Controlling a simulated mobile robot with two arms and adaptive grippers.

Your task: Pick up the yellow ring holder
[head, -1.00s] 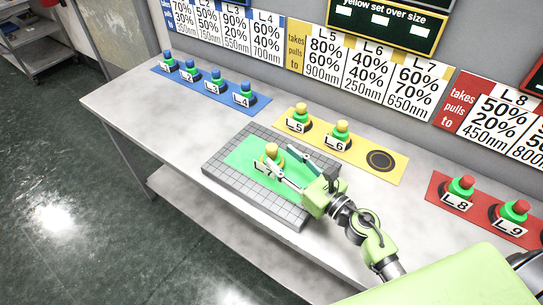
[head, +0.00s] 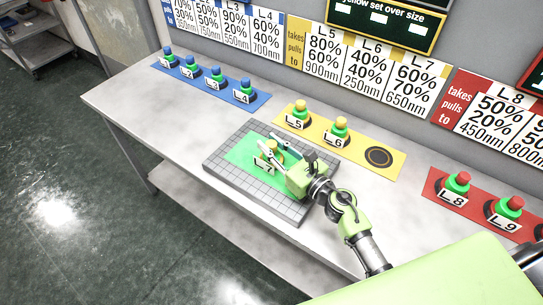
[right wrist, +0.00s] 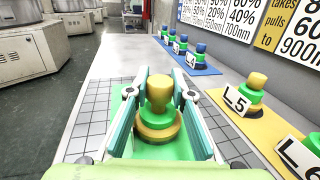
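The yellow ring holder labelled L7 (head: 268,163) stands upright on a green patch (head: 238,157) of the grey tiled plate. In the right wrist view, the holder (right wrist: 159,108) has a yellow knob, a green body and a yellow lower ring. My right gripper (head: 268,141) is open, with one finger on each side of the holder. In the right wrist view, the gripper (right wrist: 158,90) shows gaps between its fingers and the knob. The fingers partly hide the holder in the head view. My left gripper is not in view.
Holders L5 (head: 300,113) and L6 (head: 339,131) stand on the yellow mat (head: 362,140), beside an empty black ring mark (head: 379,157). Several blue-knobbed holders stand on the blue mat (head: 262,101). Red-knobbed holders are on the red mat (head: 478,203). The bench's left part is clear.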

